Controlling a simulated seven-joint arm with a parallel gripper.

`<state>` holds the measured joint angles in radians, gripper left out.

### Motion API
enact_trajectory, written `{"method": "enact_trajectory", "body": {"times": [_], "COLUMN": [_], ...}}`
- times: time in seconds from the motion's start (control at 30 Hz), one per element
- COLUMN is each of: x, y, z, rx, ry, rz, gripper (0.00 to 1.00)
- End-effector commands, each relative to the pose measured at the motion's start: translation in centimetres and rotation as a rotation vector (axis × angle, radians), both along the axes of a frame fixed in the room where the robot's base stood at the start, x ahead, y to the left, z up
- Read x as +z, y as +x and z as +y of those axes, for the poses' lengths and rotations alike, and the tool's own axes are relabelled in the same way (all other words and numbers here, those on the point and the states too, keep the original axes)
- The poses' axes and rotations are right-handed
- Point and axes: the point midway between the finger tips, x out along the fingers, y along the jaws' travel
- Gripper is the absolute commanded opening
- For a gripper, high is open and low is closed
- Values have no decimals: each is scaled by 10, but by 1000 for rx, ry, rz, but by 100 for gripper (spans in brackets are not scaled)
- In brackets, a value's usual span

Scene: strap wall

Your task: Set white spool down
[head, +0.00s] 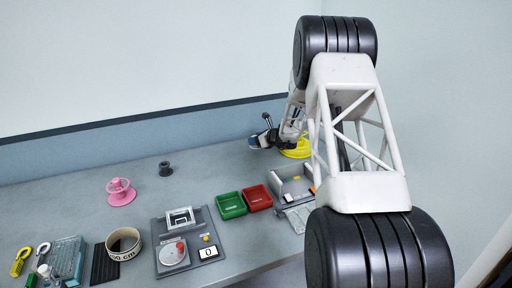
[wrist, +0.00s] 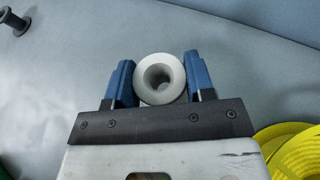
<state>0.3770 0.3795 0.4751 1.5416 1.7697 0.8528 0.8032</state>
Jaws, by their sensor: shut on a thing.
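The white spool (wrist: 147,93) is between the two blue fingers of my gripper (wrist: 159,62) in the wrist view. Its round end with the centre hole faces the camera. My gripper is shut on it, a finger on each side. In the head view my gripper (head: 262,138) is small, at the back of the table near the wall, and the spool is hard to make out there. I cannot tell whether the spool touches the table.
A yellow spool (head: 299,150) is close on the right, partly behind my arm; it also shows in the wrist view (wrist: 290,152). A dark spool (head: 165,169) and a pink spool (head: 120,193) stand to the left. Green (head: 231,212) and red trays sit in front. Table around the white spool is clear leftward.

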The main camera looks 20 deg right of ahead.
Motion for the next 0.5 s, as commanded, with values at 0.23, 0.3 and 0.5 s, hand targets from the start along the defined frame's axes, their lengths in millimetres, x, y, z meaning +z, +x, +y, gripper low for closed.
{"method": "enact_trajectory", "body": {"times": [0.23, 0.3, 0.5], "x": [-11, -19, -36], "y": [0, 0, 0], "z": [0, 0, 0], "rx": [-1, 1, 0], "ry": [1, 1, 1], "rz": [2, 2, 0], "gripper": [26, 26, 26]}}
